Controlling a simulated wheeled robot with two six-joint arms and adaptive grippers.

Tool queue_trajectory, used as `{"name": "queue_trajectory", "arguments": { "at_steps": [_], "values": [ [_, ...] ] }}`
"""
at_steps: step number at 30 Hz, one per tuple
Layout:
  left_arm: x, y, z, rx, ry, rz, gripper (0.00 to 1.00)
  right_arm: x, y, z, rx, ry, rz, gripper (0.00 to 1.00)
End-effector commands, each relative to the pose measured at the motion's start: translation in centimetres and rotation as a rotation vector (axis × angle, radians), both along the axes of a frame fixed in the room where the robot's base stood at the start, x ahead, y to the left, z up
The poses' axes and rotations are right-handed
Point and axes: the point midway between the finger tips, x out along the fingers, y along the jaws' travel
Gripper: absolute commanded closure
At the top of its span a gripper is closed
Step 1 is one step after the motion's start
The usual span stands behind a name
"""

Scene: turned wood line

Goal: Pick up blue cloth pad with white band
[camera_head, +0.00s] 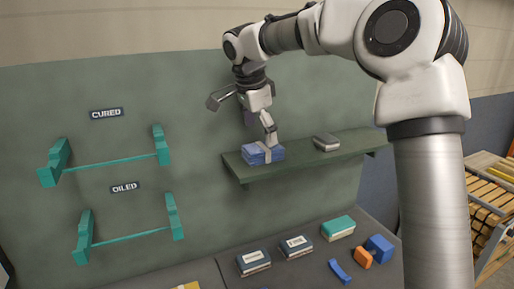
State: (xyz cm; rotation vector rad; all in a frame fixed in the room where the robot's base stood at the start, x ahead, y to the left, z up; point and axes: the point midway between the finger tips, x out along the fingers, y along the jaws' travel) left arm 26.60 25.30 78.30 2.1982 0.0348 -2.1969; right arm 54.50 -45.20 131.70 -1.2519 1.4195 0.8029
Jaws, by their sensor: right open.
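The blue cloth pad with a white band (256,156) lies on the left part of the green wall shelf (300,158). My right gripper (240,115) is just above it, with its fingers spread wide. One finger points down close to the pad's band; I cannot tell whether it touches. The other finger sticks out to the left, away from the pad. Nothing is held between the fingers. My left gripper is not in view.
A grey block (326,142) sits farther right on the shelf. Teal brackets labelled CURED (108,162) and OILED (130,236) project from the wall at left. Below, the bench holds dark boxes (254,262), a teal-topped box (338,228), and blue and orange pieces (361,258).

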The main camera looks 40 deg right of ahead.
Motion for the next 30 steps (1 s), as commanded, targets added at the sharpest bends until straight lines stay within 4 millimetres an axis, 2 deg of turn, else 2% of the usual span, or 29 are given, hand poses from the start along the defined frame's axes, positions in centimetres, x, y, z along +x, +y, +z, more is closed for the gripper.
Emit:
{"name": "queue_trajectory", "arguments": {
  "at_steps": [4,6,9,30],
  "values": [
    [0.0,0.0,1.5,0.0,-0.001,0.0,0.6,0.0,-0.6,-2.3,0.002,0.005,0.001,0.0],
    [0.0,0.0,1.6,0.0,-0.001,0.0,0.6,0.2,-0.9,-3.5,0.002,0.003,0.001,0.0],
    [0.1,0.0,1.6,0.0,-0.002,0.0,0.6,0.2,-1.1,-4.4,0.0,0.002,0.0,0.0],
    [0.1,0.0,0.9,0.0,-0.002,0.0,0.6,0.3,-1.1,-4.9,0.0,0.0,0.001,0.0]
  ]
}}
